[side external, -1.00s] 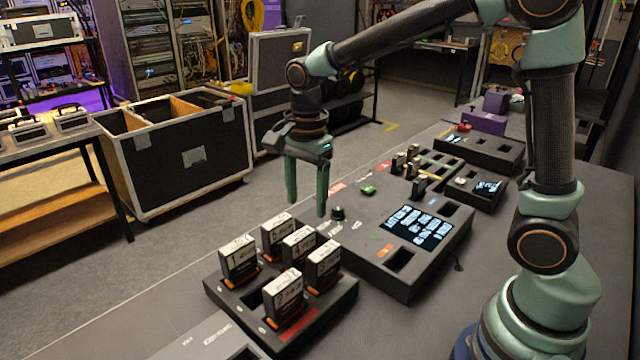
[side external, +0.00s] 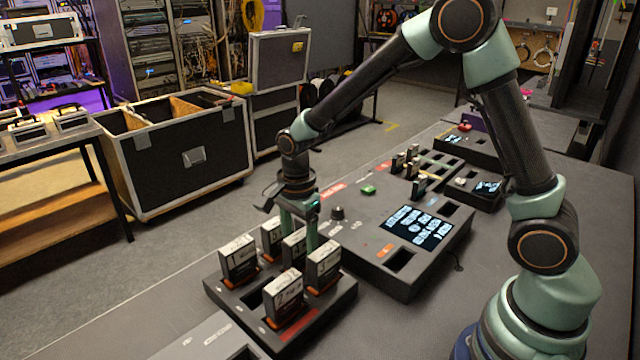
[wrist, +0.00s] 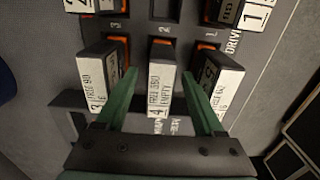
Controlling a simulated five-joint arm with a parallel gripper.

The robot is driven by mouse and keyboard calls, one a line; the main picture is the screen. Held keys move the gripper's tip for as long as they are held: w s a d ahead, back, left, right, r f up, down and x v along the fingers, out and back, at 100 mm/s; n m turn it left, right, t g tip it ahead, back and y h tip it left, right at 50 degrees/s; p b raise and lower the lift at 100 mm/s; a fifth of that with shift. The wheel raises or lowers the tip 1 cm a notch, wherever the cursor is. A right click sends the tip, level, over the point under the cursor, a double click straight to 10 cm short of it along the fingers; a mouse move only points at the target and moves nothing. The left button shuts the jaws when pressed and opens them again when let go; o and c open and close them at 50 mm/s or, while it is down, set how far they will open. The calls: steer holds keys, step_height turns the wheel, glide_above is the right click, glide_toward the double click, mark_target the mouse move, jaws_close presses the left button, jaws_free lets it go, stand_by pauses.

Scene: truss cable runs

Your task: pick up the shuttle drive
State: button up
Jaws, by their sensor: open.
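Several dark drives with white labels stand upright in a black dock (side external: 335,298). I cannot tell from the labels which is the shuttle drive. My gripper (side external: 299,236) is open, pointing down over the dock's far row. In the wrist view my green fingers (wrist: 163,98) lie on either side of the middle drive (wrist: 162,88), whose label seems to read FREE 350 EMPTY. That drive also shows in the side view (side external: 295,247). The left drive (wrist: 97,82) and right drive (wrist: 221,85) stand just outside the fingers. I cannot tell if the fingers touch any drive.
The near row holds a drive at each end, (side external: 238,258) and (side external: 284,297), with an empty slot (wrist: 163,10) between them. A console with a lit screen (side external: 420,228) stands right of the dock. Small upright pieces stand behind it. The table's front left is mostly clear.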

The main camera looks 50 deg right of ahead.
step_height(320, 180, down, 2)
steer(key=shift+f, duration=0.1)
jaws_close()
stand_by(0.4)
